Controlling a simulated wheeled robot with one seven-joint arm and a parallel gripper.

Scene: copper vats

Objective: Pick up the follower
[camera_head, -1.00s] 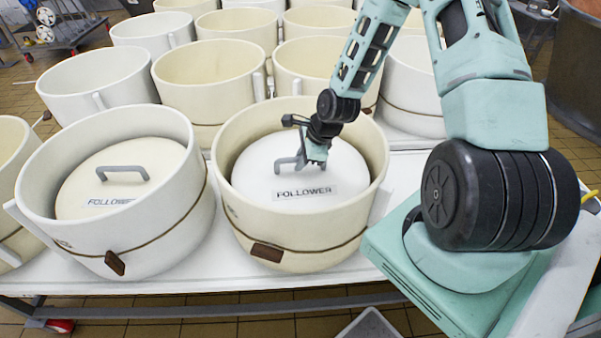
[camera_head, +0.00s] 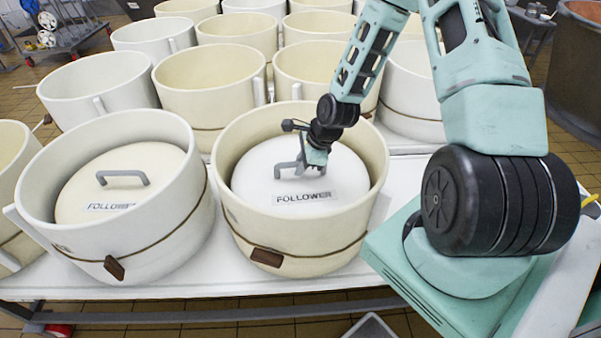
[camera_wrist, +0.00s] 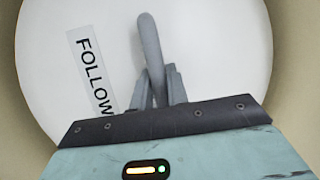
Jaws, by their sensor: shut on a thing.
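A white round follower (camera_head: 262,172) with a grey handle and a "FOLLOWER" label lies inside the cream mould (camera_head: 318,242) at the centre of the head view. My gripper (camera_head: 305,168) reaches down into this mould and is shut on the follower's grey handle. In the wrist view, the gripper's fingers (camera_wrist: 157,92) stand on both sides of the handle (camera_wrist: 149,45), and the follower's white top (camera_wrist: 215,50) fills most of the picture. A second follower (camera_head: 140,172) with a grey handle lies in the mould on the left (camera_head: 58,235).
Several empty cream moulds (camera_head: 208,75) stand close behind. They share a white table (camera_head: 215,275) with the two front moulds. The mould's wall surrounds my gripper. A trolley (camera_head: 62,35) stands at the back left.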

